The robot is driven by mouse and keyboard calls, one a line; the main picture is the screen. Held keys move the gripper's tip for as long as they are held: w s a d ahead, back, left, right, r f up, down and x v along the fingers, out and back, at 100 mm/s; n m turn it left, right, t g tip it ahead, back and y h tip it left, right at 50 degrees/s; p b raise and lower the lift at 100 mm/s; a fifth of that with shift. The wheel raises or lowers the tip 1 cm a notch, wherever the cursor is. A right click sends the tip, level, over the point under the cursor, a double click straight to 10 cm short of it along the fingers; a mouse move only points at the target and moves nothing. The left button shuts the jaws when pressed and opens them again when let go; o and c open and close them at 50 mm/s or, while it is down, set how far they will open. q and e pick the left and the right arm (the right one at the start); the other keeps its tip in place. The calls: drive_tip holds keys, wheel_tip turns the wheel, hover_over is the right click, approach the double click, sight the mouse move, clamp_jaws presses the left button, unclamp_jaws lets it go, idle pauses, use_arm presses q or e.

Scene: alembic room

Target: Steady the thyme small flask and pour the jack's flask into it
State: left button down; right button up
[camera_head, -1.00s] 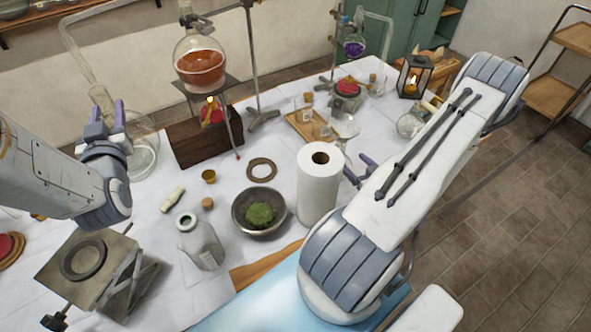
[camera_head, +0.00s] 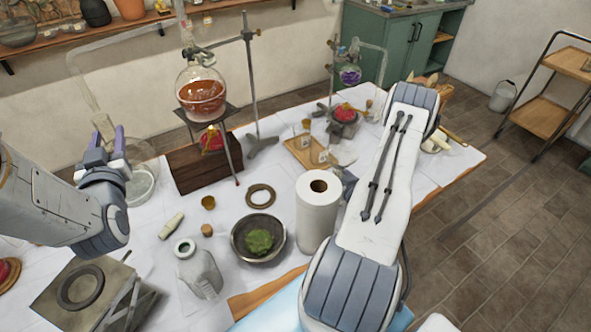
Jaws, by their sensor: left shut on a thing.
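My left gripper (camera_head: 108,150) is at the left, above the table, shut on a clear glass flask whose neck (camera_head: 103,126) rises between the fingers. The flask's body is hard to make out against the glassware behind. The jack (camera_head: 80,288), with a dark ring on its plate, stands at the lower left with no flask on it. My right arm reaches across the right of the table. Only a sliver of its gripper (camera_head: 348,182) shows beside the paper roll, so its fingers are hidden. I cannot tell which small glass vessel is the thyme small flask.
The paper roll (camera_head: 317,212), a bowl of green stuff (camera_head: 258,237) and a grey bottle (camera_head: 198,268) stand in front. A wooden tray (camera_head: 298,155) with small corked glassware lies behind the roll.

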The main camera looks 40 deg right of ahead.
use_arm(q)
drive_tip(key=shift+r, duration=0.1)
use_arm(e)
drive_tip(key=shift+w+f, duration=0.1)
drive_tip(key=shift+w, duration=0.15)
clamp_jaws()
idle(0.9)
